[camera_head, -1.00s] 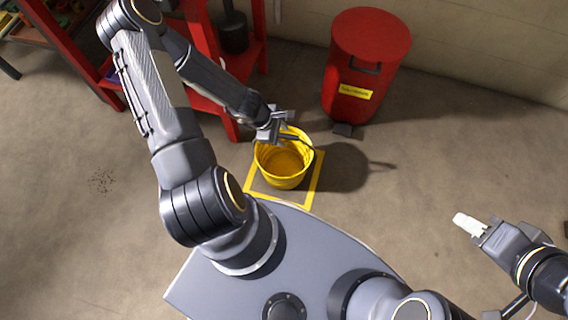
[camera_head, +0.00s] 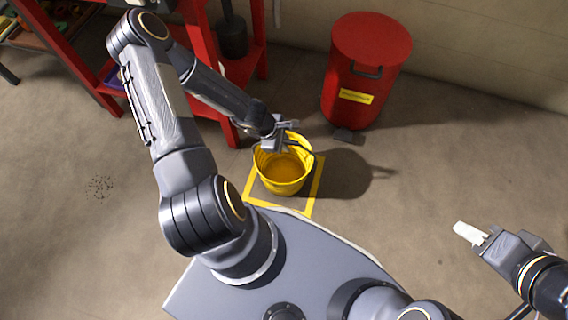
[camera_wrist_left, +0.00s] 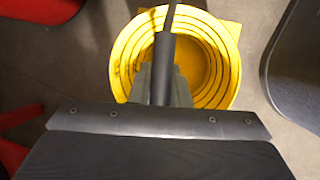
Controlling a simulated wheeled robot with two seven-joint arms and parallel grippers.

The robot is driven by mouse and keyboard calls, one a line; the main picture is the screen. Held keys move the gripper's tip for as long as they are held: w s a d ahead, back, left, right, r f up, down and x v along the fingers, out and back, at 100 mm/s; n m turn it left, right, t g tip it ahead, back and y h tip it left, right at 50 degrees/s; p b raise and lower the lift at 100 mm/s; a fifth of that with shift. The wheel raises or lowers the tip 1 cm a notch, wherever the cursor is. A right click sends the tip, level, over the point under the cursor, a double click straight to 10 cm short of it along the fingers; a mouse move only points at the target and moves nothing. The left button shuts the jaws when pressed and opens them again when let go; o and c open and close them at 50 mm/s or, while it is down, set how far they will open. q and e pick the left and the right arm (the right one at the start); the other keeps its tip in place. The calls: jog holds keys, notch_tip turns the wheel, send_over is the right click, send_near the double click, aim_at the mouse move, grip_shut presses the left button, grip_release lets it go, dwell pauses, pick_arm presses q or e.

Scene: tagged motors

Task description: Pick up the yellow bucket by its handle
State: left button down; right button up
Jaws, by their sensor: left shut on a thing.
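The yellow bucket (camera_head: 284,176) is upright and empty, within the yellow floor square (camera_head: 314,187); I cannot tell whether its base touches the floor. Its dark handle (camera_head: 301,149) is raised above the rim. My left gripper (camera_head: 281,141) is over the bucket's far side, shut on the handle's grip. In the left wrist view the grip (camera_wrist_left: 163,70) runs between the fingers, with the bucket (camera_wrist_left: 228,60) open below. The fingers partly hide the bucket's inside. My right gripper (camera_head: 470,233) is far right of the bucket, holding nothing visible; its opening is unclear.
A red waste bin (camera_head: 366,75) with a pedal stands behind the bucket to the right. A red shelf frame (camera_head: 228,75) is behind and left, close to my left forearm. The floor right of the bucket is clear.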

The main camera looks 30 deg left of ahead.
pick_arm(q)
jog(key=shift+r, duration=0.1)
jog(key=shift+r+p, duration=0.85)
jog(key=shift+r, duration=0.5)
jog(key=shift+s+r, duration=0.1)
jog(key=shift+r, duration=0.25)
jog(key=s+a+r+p, duration=0.4)
jog(key=s+r+p, duration=0.1)
jog(key=s+r, duration=0.7)
jog(key=shift+s+r+p, duration=0.2)
jog(key=shift+s+p, duration=0.15)
jog(key=shift+s, duration=0.3)
